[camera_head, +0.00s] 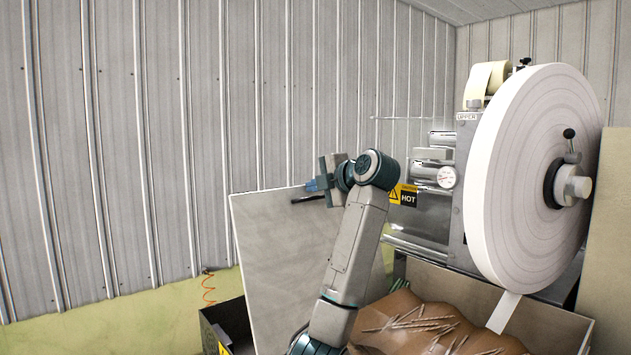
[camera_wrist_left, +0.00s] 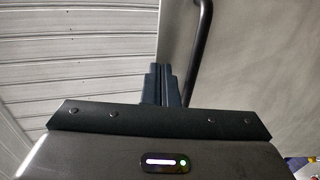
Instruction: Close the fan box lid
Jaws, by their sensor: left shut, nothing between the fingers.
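The fan box lid (camera_head: 275,255) is a large flat grey panel standing raised and tilted in the head view. A dark handle (camera_head: 306,199) is near its top edge; it also shows as a black bent bar (camera_wrist_left: 197,50) in the left wrist view. My left gripper (camera_head: 312,185) is at the lid's top edge, just by the handle. In the left wrist view its fingers (camera_wrist_left: 162,84) are together and empty, beside the handle bar. I cannot tell whether they touch the lid. Part of the lid is hidden behind my left arm. My right gripper is not in view.
A dark open box (camera_head: 228,322) shows at the lid's lower left, with an orange coiled cord (camera_head: 208,288) above it. A wrapping machine with a large white paper roll (camera_head: 530,180) stands at right. A brown bag of sticks (camera_head: 430,325) lies in front.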

